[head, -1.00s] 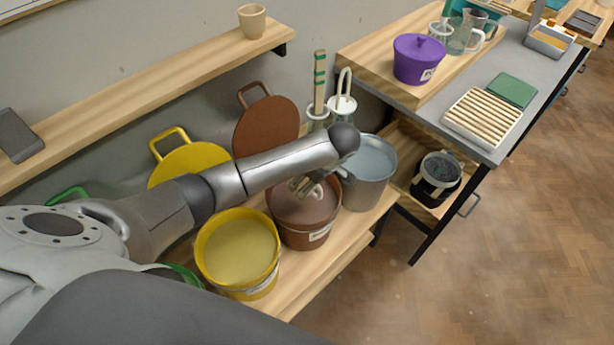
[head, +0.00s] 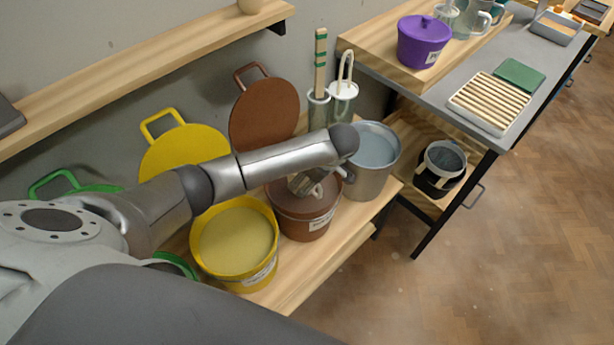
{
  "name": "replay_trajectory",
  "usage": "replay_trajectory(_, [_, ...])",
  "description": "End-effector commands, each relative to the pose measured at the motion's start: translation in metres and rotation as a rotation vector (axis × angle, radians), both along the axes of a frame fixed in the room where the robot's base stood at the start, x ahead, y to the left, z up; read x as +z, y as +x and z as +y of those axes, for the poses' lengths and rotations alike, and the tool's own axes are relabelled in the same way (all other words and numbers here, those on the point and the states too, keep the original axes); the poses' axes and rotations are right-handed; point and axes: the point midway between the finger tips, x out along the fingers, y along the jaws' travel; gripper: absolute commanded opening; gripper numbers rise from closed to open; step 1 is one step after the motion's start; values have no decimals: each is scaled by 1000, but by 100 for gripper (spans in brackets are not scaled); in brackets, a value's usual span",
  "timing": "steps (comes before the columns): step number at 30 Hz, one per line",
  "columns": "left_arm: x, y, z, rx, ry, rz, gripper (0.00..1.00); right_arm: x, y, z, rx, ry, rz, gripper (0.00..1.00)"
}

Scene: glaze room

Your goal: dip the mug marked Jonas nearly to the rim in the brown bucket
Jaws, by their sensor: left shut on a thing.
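The brown bucket (head: 301,226) stands on the low wooden bench, open, with brown glaze inside and a white label on its front. My left gripper (head: 304,184) is over the bucket's opening, pointing down, and is shut on a mug (head: 316,190). Only the mug's pale handle shows clearly; my arm and gripper hide most of its body, and no name can be read on it. I cannot tell how deep the mug is in the glaze. My right gripper is not in view.
A yellow bucket (head: 266,272) stands close on the left and a grey bucket (head: 369,183) close on the right. A brown lid (head: 264,113) and yellow lid (head: 183,152) lean on the wall. Tool holders (head: 319,110) stand behind. The floor at right is clear.

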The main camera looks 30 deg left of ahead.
Motion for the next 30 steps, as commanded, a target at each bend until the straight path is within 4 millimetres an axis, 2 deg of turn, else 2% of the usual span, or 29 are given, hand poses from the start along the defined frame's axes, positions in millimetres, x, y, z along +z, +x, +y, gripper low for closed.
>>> replay_trajectory(1, [-8,1,0,0,2,-1,34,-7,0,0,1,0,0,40])
replay_trajectory(6, [-21,1,1,1,2,-2,34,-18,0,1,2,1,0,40])
replay_trajectory(14, [-43,0,1,1,2,-1,34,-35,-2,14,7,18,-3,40])
replay_trajectory(21, [-63,0,0,1,1,0,34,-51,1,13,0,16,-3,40])
replay_trajectory(30, [-73,0,0,0,1,0,34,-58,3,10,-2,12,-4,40])
